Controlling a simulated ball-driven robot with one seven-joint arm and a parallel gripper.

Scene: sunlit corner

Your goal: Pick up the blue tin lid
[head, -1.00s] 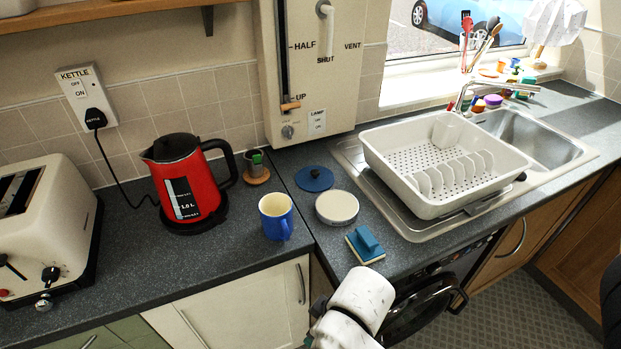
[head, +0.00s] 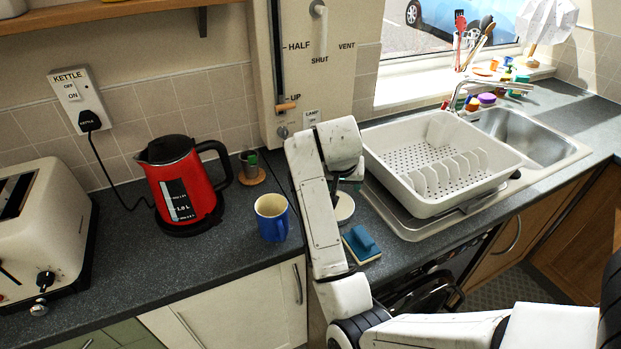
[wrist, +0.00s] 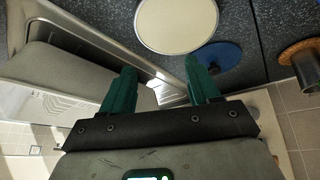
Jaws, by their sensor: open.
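The blue tin lid (wrist: 226,52), a flat blue disc, lies on the dark worktop in the wrist view. A round white-topped tin (wrist: 178,18) is beside it. My gripper (wrist: 160,66) is open, its two green fingers apart with nothing between them. The right finger overlaps the lid's near edge in the picture; I cannot tell whether they touch. In the head view my arm hides the lid and most of the gripper. The tin shows partly there (head: 344,208).
The white dish rack (head: 440,205) on its steel drainer stands close right of my arm. A wooden coaster with a small pot (head: 250,168) stands at the back.

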